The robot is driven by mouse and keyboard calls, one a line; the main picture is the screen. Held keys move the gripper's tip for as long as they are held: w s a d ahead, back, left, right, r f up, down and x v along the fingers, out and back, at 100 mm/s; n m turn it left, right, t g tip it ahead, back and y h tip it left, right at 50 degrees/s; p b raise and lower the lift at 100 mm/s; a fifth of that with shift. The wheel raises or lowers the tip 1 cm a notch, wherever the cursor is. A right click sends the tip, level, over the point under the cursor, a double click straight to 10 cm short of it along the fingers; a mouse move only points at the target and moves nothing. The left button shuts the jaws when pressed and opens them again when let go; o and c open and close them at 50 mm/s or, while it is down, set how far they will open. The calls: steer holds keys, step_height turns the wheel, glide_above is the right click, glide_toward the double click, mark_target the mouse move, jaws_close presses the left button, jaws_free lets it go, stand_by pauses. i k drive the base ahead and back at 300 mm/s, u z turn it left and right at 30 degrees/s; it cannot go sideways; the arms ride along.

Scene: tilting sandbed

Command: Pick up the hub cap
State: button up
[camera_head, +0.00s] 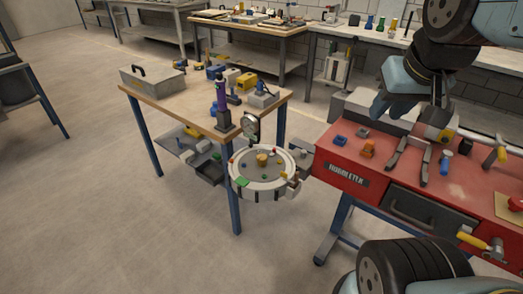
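A round pale bed of grey sand (240,191) stands beside the wooden table, with small coloured pieces on its surface. A short yellow round piece (262,159) sits near its middle; it may be the hub cap, but I cannot tell for sure at this size. My gripper (407,177) is at the right, over the red bench, with two dark fingers spread apart and nothing visible between them. It is well to the right of the sand bed and not touching it.
The red bench (345,178) carries small parts and tools, including a hammer (495,150). The wooden table (165,98) holds a grey toolbox (152,78) and a purple-handled device (221,95). Open floor lies in front at the left.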

mark_target(215, 105)
steer(key=k, duration=1.3)
steer(key=u, duration=0.4)
steer(key=i, duration=0.6)
steer(key=u, duration=0.75)
steer(key=i, duration=2)
steer(key=z, duration=0.75)
steer(key=k, duration=0.75)
steer(key=z, duration=0.1)
